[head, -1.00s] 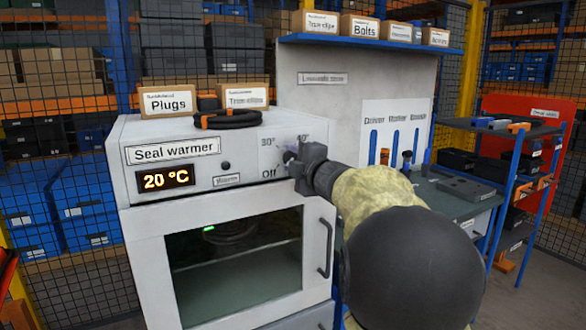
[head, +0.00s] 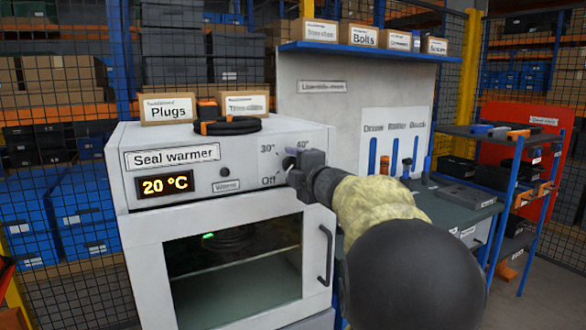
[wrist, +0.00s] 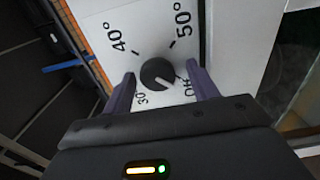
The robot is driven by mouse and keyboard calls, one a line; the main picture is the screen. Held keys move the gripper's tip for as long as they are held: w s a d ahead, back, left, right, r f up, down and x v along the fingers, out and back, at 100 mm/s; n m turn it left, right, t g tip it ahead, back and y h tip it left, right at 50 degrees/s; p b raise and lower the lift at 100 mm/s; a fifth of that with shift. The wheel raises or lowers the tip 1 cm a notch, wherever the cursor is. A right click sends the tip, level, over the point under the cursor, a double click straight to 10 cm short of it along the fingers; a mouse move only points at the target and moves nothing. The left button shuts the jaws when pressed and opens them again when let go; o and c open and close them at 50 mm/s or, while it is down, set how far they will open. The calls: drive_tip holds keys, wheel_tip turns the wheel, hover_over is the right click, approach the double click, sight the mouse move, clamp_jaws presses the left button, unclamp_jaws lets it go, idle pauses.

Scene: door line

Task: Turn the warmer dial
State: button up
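The seal warmer (head: 235,225) is a white cabinet with a glass door and a display reading 20 °C. Its dial is a dark round knob (wrist: 157,73) on the white panel, marked Off, 30°, 40° and 50° in the wrist view. The knob's white line points down and right, toward Off. My gripper (wrist: 160,74) is open, with one purple finger on each side of the knob and a gap on both sides. In the head view my gripper (head: 291,165) is at the panel's right end and hides most of the dial.
A black cable coil (head: 228,125) and boxes labelled Plugs (head: 168,108) and another name sit on the warmer. The door handle (head: 326,255) is below my gripper. A workbench with a tool board (head: 394,130) stands to the right, with a shelf rack beyond.

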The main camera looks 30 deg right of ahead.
drive_tip(key=shift+r, duration=0.1)
drive_tip(key=s, duration=1.7)
drive_tip(key=shift+s+d, duration=0.25)
drive_tip(key=shift+w, duration=0.1)
